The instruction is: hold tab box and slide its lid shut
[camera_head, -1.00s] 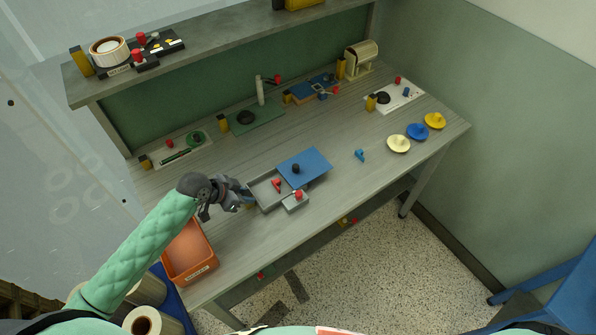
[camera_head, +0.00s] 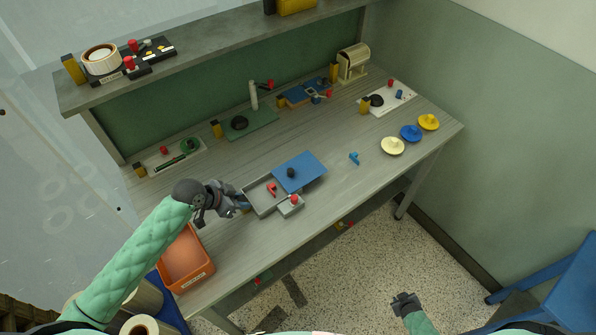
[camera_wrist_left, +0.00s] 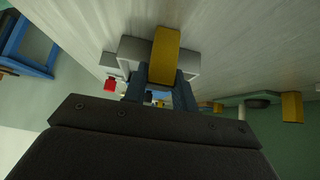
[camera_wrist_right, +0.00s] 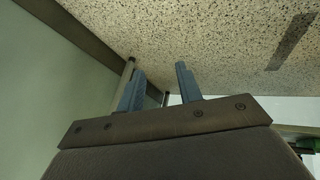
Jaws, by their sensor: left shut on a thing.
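The grey tab box (camera_head: 262,208) stands on the bench, its left part open with a small red piece (camera_head: 272,188) inside. The blue lid (camera_head: 308,163) with a black knob (camera_head: 291,172) covers only the box's right side and sticks out to the back right. My left gripper (camera_head: 241,200) is at the box's left end. In the left wrist view its fingers (camera_wrist_left: 160,92) are shut on the yellow tab (camera_wrist_left: 165,52), with the grey box wall behind it. My right gripper (camera_head: 404,300) is over the floor, well off the bench; the right wrist view shows its fingers (camera_wrist_right: 157,85) apart and empty.
A small grey block with a red knob (camera_head: 295,199) is at the box's front right. A blue piece (camera_head: 354,158) lies right of the lid. An orange bin (camera_head: 186,265) is at the front left. Knobbed discs (camera_head: 393,146) are at the right; several fixtures line the back.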

